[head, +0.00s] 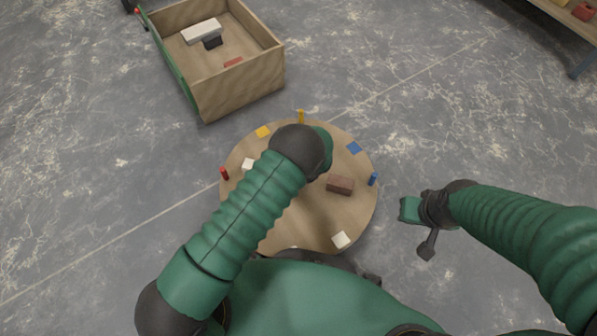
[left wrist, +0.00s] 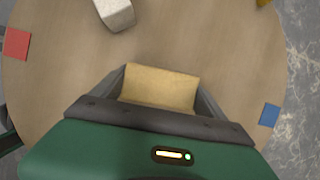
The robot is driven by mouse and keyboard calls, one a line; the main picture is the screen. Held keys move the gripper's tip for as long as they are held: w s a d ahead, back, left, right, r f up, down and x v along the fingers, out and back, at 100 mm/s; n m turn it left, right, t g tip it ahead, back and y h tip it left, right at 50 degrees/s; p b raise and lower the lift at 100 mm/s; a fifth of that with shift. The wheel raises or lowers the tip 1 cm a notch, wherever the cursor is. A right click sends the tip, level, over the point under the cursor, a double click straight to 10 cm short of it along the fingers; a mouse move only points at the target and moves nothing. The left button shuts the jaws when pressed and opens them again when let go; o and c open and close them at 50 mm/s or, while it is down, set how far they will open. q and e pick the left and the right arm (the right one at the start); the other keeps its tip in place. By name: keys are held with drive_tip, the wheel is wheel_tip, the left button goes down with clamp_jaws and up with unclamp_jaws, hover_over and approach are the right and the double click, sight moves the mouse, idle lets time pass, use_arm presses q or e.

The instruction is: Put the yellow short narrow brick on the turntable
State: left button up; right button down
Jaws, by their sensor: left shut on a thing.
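The yellow brick (left wrist: 158,86) is between the fingers of my left gripper (left wrist: 161,84), which is shut on it, in the left wrist view. It is over the round wooden turntable (left wrist: 60,70); I cannot tell whether it touches the surface. In the head view my left arm covers the middle of the turntable (head: 310,222) and hides the left gripper and the brick. My right gripper (head: 418,225) is to the right of the turntable, apart from it; its opening is unclear.
A brown brick (head: 340,186) lies on the turntable. A blue peg (head: 372,179), a red peg (head: 224,174) and a yellow peg (head: 300,116) stand at its rim, with coloured patches. A wooden crate (head: 240,92) holding several bricks is behind left.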

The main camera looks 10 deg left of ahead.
use_arm(q)
drive_tip(key=shift+f, duration=0.5)
use_arm(e)
drive_tip(key=shift+f, duration=0.25)
use_arm(q)
drive_tip(key=shift+f+b, duration=0.35)
drive_tip(key=shift+f, duration=0.1)
use_arm(e)
drive_tip(key=shift+f, duration=0.3)
use_arm(q)
drive_tip(key=o, duration=1.8)
drive_tip(key=shift+r, duration=0.1)
drive_tip(key=shift+c, duration=0.2)
